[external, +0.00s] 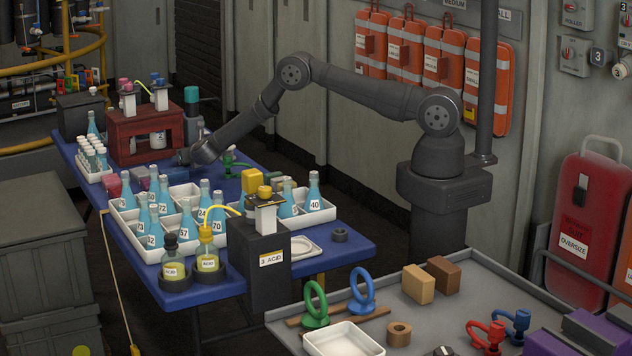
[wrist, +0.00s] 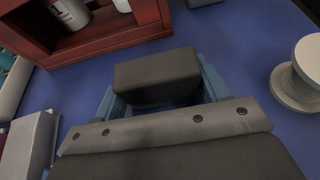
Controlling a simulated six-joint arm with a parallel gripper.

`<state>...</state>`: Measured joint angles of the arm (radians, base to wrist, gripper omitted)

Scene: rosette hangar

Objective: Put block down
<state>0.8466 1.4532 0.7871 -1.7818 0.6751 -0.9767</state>
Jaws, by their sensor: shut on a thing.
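A dark grey block (wrist: 157,78) sits between the two blue fingers of my gripper (wrist: 160,92) in the wrist view. The fingers are shut on its sides. The block is over the blue table (wrist: 245,60), just in front of a red wooden rack; I cannot tell whether it touches the table top. In the external view my gripper (external: 183,157) is low over the far part of the table (external: 345,250), to the right of the rack's foot. The held block cannot be made out clearly there.
The red rack (external: 146,128) stands close ahead of the block, also in the wrist view (wrist: 110,38). A pale spool-shaped thing (wrist: 300,75) stands to the right, and a grey block (wrist: 30,145) lies to the left. White trays of blue bottles (external: 150,250) fill the table's nearer part.

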